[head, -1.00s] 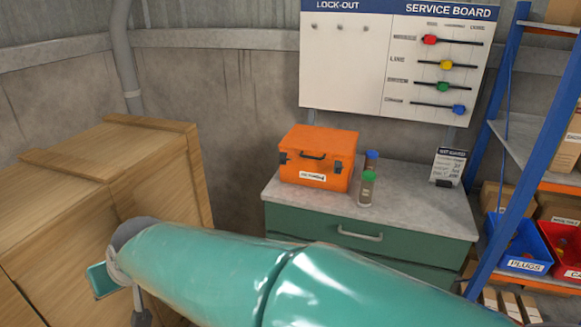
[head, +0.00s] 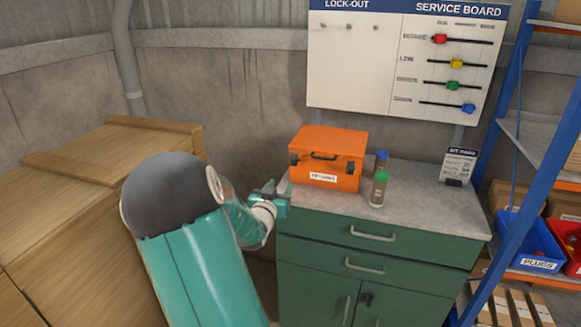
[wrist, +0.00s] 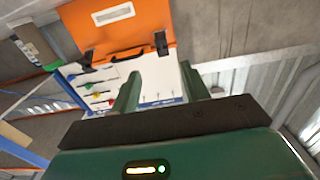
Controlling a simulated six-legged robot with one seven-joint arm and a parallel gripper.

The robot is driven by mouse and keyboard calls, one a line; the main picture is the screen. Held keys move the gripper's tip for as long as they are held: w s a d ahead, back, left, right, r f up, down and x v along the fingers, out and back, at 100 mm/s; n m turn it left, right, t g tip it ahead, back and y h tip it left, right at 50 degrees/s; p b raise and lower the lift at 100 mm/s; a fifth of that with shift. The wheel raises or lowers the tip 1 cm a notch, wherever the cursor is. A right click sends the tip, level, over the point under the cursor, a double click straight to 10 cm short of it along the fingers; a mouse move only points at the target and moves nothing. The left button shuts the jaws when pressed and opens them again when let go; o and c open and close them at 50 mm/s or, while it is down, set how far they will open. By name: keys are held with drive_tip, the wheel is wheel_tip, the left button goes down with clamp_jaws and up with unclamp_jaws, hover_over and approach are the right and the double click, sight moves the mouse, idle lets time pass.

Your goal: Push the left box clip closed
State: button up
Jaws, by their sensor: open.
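The orange box (head: 328,158) stands shut-lidded on the bench top, with a black handle and a white label on its front. Its left clip (head: 293,159) is a small dark latch near the left front edge; its right clip (head: 350,167) is beyond the handle. My gripper (head: 284,188) is open and empty, low beside the box's left front corner, apparently apart from it. In the wrist view the box appears inverted; the left clip (wrist: 161,43) lies ahead, between the lines of the two green fingers (wrist: 162,92). I cannot tell how far the clip stands out.
Two capped bottles (head: 379,188) stand right of the box on the grey bench top (head: 420,197). A card stand (head: 458,165) is at the bench's right. Wooden crates (head: 85,190) lie left of my arm, and a blue-framed shelf (head: 515,160) stands right.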

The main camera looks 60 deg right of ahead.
sight(293, 164)
drive_tip(key=d, duration=0.4)
drive_tip(key=w+d, duration=0.1)
drive_tip(key=d, duration=0.4)
drive_tip(key=w+d, duration=0.1)
drive_tip(key=d, duration=0.3)
drive_tip(key=shift+w+d, duration=0.1)
drive_tip(key=shift+d, duration=0.1)
drive_tip(key=c, duration=1)
